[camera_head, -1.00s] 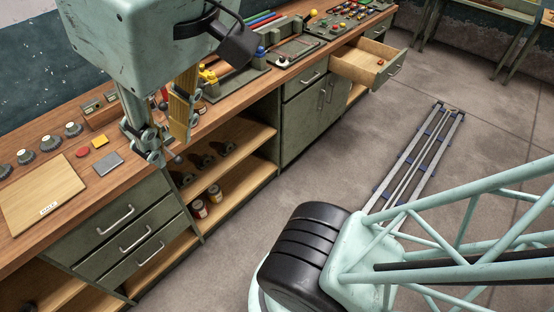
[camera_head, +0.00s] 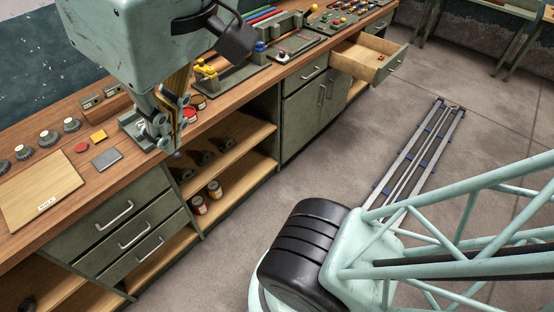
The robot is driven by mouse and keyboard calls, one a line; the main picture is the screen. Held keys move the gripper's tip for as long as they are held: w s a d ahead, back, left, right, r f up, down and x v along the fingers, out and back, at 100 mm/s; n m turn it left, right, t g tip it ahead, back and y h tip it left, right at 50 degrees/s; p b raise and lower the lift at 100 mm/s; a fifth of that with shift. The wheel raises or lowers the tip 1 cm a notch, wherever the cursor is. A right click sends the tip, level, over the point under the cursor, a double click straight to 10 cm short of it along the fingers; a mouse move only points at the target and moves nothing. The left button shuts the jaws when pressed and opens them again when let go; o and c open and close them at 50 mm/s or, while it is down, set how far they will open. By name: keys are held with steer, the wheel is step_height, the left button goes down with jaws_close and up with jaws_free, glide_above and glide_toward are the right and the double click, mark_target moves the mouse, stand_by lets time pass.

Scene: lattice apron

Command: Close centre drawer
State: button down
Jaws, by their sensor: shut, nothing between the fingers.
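One drawer (camera_head: 391,66) of the bench stands open at the far right end, pulled out over the floor, with a small red item (camera_head: 380,57) inside. A closed drawer with a handle (camera_head: 310,76) is just left of it. A stack of closed drawers (camera_head: 134,234) sits at the near left. No label shows which drawer is the centre one. My gripper (camera_head: 174,150) is shut and empty, pointing down by the bench's front edge, above the open shelves. It is well left of the open drawer and touches no drawer.
The wooden benchtop (camera_head: 222,112) carries a board (camera_head: 40,188), several knobs, coloured squares, cans and tool trays. Cans (camera_head: 207,198) and dark items stand on the shelves below. A rail track (camera_head: 418,150) lies on the floor. The floor in front of the open drawer is clear.

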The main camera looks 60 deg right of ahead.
step_height(320, 180, down, 9)
steer(key=b, duration=0.8)
steer(key=shift+s+f, duration=0.15)
steer(key=shift+s, duration=0.05)
steer(key=shift+d, duration=0.15)
